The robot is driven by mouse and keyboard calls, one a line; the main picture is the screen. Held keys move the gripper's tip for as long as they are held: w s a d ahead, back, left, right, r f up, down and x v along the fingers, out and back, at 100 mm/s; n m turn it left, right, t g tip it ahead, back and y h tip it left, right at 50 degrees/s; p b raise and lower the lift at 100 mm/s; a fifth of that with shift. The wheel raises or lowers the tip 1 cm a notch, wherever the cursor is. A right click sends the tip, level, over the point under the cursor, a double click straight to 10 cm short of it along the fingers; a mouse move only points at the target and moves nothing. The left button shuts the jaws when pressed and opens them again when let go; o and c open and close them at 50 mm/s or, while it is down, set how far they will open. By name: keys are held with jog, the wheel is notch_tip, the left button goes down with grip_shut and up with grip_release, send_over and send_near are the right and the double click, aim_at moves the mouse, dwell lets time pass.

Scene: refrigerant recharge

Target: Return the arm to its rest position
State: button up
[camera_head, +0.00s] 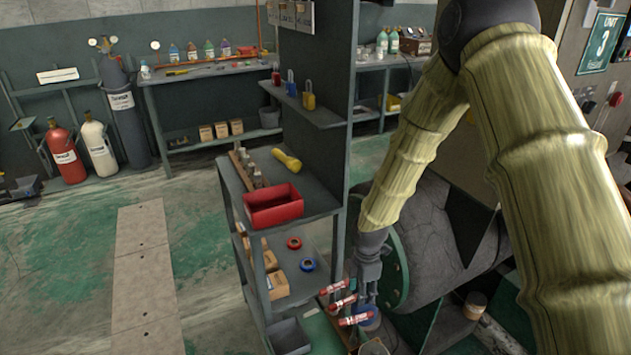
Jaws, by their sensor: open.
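My arm is wrapped in a yellowish-brown cover. It comes in from the right, bends at a dark joint near the top and reaches down to the middle. My gripper (367,297) points downward at the lower middle, beside the shelf rack. It is open, and I see nothing held in it. Several red-and-white items lie close to its left and below, including a red-and-white item (356,319) just under the fingers. I cannot tell whether the fingers touch any of them.
A shelf rack (327,205) with a red bin (273,206) and a yellow flashlight (287,160) stands just left of my arm. A large dark cylinder (435,240) lies behind the gripper. A wall panel with a red button (616,99) stands at right. Floor at left is open.

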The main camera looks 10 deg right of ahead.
jog(key=s+a+f+m+y, duration=0.1)
jog(key=s+f+m, duration=0.45)
jog(key=s, duration=0.35)
jog(key=s+f+m, duration=0.4)
jog(key=s+f, duration=0.3)
jog(key=s, duration=0.2)
jog(key=s+d+f+m, duration=0.1)
jog(key=s+d+m, duration=0.1)
jog(key=s+m, duration=0.3)
jog(key=s+d+f+m+h+p, duration=0.1)
jog(key=s+m, duration=0.5)
jog(key=s, duration=0.7)
jog(key=shift+s+d+f+p, duration=0.15)
jog(key=shift+d+f+p, duration=0.2)
jog(key=shift+d, duration=0.1)
